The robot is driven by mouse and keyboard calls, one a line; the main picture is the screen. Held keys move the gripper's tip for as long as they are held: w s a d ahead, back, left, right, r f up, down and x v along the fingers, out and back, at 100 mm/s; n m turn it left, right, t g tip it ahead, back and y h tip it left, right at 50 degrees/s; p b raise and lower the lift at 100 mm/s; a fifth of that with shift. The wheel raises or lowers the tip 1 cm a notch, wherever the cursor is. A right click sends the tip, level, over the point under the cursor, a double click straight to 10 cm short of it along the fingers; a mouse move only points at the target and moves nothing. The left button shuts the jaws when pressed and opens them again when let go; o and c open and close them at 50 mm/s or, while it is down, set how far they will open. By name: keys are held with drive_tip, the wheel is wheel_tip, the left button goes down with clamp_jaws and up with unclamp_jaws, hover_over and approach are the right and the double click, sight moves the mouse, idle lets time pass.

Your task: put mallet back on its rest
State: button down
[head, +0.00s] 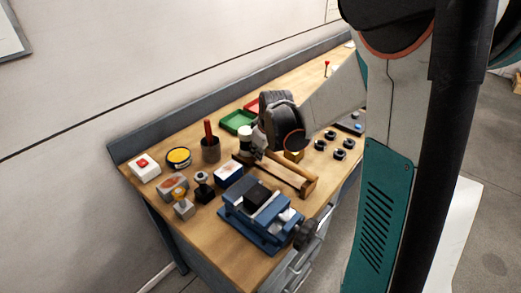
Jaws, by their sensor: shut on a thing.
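My gripper (259,157) is low over the middle of the workbench, shut on what looks like the wooden mallet (291,172). The mallet's brown bar runs from the fingers down to the right, towards a darker wooden end piece (310,188). A lighter wooden piece lies close beside and below it. I cannot tell whether this is the rest or part of the mallet, or whether they touch. My wrist and the fingers hide the gripped end.
A blue vise (262,217) stands just in front. A dark pot with a red handle (210,149), a yellow-topped tin (179,157) and a red-button box (144,168) stand left. A green tray (238,122) lies behind; several black knobs (331,135) lie right.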

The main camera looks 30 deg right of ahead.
drive_tip(key=c, duration=1.4)
unclamp_jaws()
drive_tip(key=shift+o, duration=0.2)
drive_tip(key=v, duration=1.2)
drive_tip(key=shift+r, duration=0.1)
